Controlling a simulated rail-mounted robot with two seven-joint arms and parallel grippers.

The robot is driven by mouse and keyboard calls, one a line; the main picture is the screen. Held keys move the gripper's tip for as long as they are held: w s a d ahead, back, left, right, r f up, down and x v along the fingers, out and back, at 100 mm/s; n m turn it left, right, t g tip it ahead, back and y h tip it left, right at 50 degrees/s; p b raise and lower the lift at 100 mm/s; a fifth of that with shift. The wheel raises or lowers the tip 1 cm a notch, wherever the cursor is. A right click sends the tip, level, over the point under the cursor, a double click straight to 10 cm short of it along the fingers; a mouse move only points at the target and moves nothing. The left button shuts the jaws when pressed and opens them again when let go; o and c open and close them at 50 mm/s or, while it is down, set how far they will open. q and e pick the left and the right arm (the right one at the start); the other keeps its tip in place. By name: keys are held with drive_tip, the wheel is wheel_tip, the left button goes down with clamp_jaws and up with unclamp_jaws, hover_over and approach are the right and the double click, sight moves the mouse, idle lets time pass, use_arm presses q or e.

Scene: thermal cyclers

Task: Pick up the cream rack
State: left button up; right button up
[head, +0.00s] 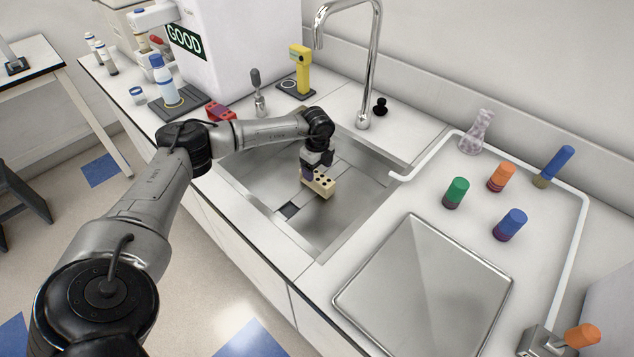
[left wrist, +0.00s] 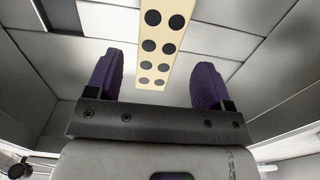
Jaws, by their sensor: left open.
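The cream rack (head: 321,183) is a small block with two rows of dark round holes. It lies in the metal sink. In the left wrist view the rack (left wrist: 163,44) stretches away from the top edge to between the fingers. My left gripper (head: 308,172) reaches down into the sink at the rack. In the left wrist view its two purple fingers (left wrist: 153,82) are open, one on each side of the rack's end, with a gap on both sides. Whether the fingertips are level with the rack is unclear. My right gripper is not in view.
The sink walls (head: 262,226) surround the rack, and a tall faucet (head: 369,75) stands behind. A metal cover (head: 424,285) lies to the right, near green (head: 456,192), orange (head: 501,176) and blue (head: 510,224) capped containers. A yellow device (head: 300,70) stands behind the sink.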

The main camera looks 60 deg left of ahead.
sight(316, 175)
use_arm(q)
drive_tip(key=shift+s+f+b, duration=0.2)
drive_tip(key=shift+f+b, duration=0.65)
drive_tip(key=shift+f, duration=1.8)
drive_tip(key=shift+a, duration=0.1)
drive_tip(key=shift+c, duration=0.4)
drive_tip(key=shift+r, duration=0.1)
drive_tip(key=c, duration=1)
